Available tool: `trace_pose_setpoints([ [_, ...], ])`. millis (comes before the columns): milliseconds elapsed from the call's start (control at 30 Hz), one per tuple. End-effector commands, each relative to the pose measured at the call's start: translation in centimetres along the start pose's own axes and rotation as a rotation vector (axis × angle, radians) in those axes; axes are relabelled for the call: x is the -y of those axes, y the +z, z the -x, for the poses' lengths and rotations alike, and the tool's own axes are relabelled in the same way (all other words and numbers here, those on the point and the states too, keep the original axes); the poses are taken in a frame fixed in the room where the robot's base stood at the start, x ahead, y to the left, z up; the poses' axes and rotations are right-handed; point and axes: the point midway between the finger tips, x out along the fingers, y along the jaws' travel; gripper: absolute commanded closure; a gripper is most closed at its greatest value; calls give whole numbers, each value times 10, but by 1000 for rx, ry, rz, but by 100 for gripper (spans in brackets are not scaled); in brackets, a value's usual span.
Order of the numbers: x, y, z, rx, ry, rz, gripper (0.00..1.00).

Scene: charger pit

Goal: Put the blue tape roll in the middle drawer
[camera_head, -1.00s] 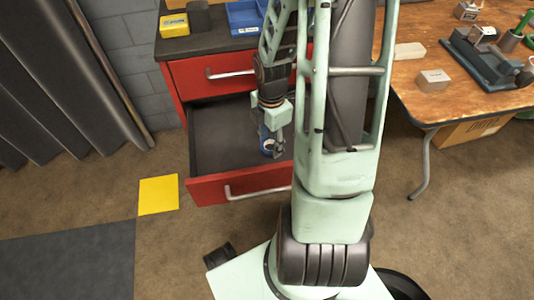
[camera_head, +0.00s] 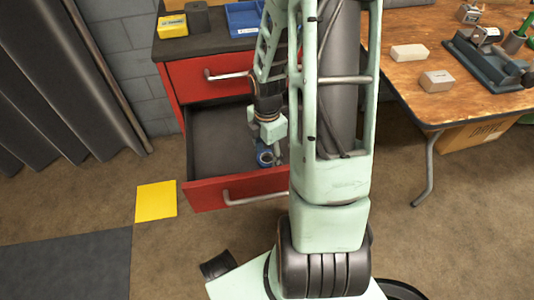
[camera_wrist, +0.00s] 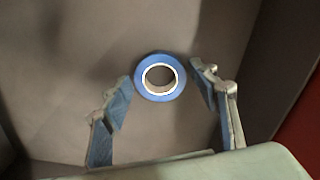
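The blue tape roll (camera_head: 264,157) shows inside the pulled-out drawer (camera_head: 213,143) below the closed top drawer of the red cabinet. In the wrist view the roll (camera_wrist: 138,78) appears flat, hole facing the camera, over the grey drawer bottom (camera_wrist: 60,60). My gripper (camera_head: 273,149) is low inside the drawer, near its front. In the wrist view my gripper (camera_wrist: 161,73) is open, with a blue-padded finger on each side of the roll and visible gaps to it. Whether the roll touches the drawer bottom is hard to tell. My arm hides the drawer's right side.
The red drawer front (camera_head: 235,188) stands close to my gripper. The closed top drawer (camera_head: 207,78) is above. A yellow box (camera_head: 173,26) and blue bin (camera_head: 243,19) sit on the cabinet. A wooden table (camera_head: 465,85) with tools stands right.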

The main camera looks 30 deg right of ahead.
Motion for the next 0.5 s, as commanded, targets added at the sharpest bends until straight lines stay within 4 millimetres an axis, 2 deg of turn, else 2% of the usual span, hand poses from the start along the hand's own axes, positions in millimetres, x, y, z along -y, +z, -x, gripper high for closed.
trace_pose_setpoints([
  [300,0,0,3,0,1,0,42],
  [367,0,0,8,1,2,0,42],
  [500,-1,0,31,1,3,0,42],
])
